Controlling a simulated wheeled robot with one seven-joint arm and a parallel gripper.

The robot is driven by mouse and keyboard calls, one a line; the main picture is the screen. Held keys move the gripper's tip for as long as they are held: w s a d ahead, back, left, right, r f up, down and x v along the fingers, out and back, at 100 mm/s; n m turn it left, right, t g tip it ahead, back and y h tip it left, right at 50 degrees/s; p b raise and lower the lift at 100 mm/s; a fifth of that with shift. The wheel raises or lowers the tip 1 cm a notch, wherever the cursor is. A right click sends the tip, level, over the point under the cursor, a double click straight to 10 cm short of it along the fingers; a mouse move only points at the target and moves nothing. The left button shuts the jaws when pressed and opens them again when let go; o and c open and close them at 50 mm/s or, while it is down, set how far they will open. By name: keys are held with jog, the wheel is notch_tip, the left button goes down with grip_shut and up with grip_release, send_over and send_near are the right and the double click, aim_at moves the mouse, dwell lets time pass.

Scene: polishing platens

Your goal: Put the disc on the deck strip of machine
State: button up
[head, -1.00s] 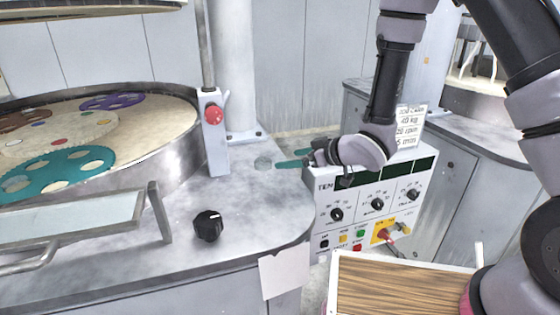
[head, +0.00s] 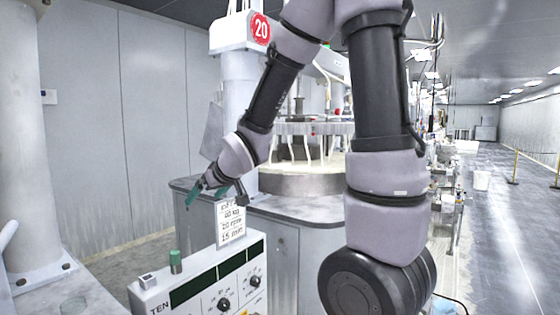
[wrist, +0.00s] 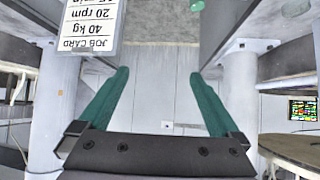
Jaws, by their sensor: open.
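My gripper (head: 198,190) hangs above and behind the control box in the head view, its green fingers apart. In the wrist view the two green fingers (wrist: 160,73) stand wide open with nothing between them. The machine with the red "20" sign (head: 261,28) stands behind the gripper. Its grey deck (head: 290,209) runs around a round basin, partly hidden by my arm. Another deck (head: 30,296) shows at the lower left.
The card also shows upside down in the wrist view (wrist: 90,25). A white column (head: 30,150) stands left. The aisle at right is open.

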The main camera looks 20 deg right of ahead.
jog(key=s+d+r+m+h, duration=0.2)
jog(key=s+d+r+m, duration=0.15)
jog(key=d+r, duration=0.35)
jog(key=s+d+r+m+g, duration=0.1)
jog(key=s+d+r+m, duration=0.1)
jog(key=s, duration=0.6)
jog(key=s+d+r+m+g, duration=0.1)
jog(key=s+d+r+m, duration=0.2)
jog(key=s, duration=0.6)
jog(key=shift+d, duration=0.65)
